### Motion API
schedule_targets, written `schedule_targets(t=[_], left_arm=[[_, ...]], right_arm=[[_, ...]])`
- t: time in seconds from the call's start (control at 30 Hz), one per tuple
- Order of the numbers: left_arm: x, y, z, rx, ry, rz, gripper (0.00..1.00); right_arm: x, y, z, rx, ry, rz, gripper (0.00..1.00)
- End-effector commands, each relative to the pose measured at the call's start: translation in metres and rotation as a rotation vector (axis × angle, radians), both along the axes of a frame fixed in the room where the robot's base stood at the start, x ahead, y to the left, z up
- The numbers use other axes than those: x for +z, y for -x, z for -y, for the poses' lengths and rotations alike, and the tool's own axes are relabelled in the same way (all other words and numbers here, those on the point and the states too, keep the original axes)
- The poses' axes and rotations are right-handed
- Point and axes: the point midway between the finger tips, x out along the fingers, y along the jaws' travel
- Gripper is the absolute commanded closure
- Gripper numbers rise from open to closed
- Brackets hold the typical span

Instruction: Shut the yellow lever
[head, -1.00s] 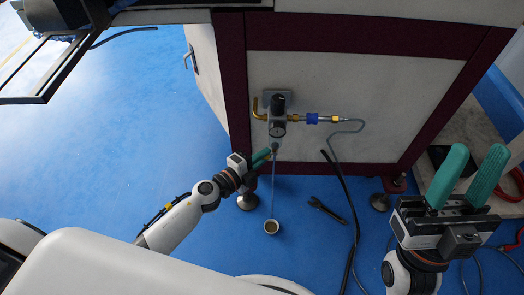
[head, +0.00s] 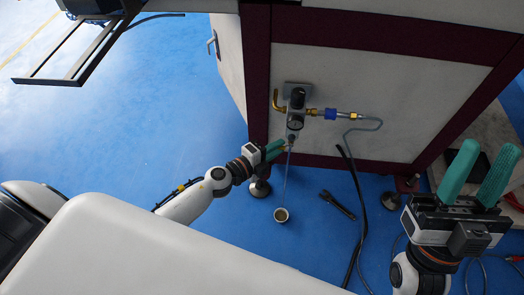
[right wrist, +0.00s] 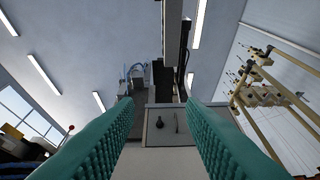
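A wrench (head: 338,204) lies on the blue floor right of the cup. A dark hose (head: 359,205) runs down from the cabinet. Cabinet feet (head: 260,188) stand near my left gripper. The floor at the left is clear.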

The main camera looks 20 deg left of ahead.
Motion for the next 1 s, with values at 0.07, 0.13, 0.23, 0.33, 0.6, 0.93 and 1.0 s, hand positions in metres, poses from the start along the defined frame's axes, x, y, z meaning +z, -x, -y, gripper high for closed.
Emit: schedule_targets(t=[0.07, 0.13, 0.23, 0.33, 0.6, 0.93, 1.0], left_arm=[[0.002, 0.012, -0.007, 0.001, 0.001, -0.003, 0.79], [0.004, 0.025, -0.013, 0.001, 0.0, -0.004, 0.79], [0.007, 0.045, -0.024, 0.001, 0.0, -0.004, 0.79], [0.01, 0.063, -0.033, 0.001, 0.001, -0.004, 0.79], [0.017, 0.093, -0.049, -0.001, 0.0, 0.0, 0.79], [0.018, 0.096, -0.052, 0.0, 0.0, 0.001, 0.79], [0.018, 0.096, -0.051, 0.0, 0.0, 0.001, 0.79]], right_arm=[[0.001, -0.002, 0.0, 0.0, 0.003, -0.011, 0.64], [0.0, -0.004, -0.001, -0.001, 0.009, -0.027, 0.64], [-0.001, -0.007, -0.002, -0.001, 0.014, -0.043, 0.64], [-0.002, -0.009, -0.002, -0.002, 0.018, -0.057, 0.64], [-0.005, -0.011, -0.002, -0.004, 0.024, -0.08, 0.64], [-0.007, -0.012, -0.002, -0.004, 0.026, -0.09, 0.64], [-0.007, -0.012, -0.002, -0.004, 0.026, -0.09, 0.64]])
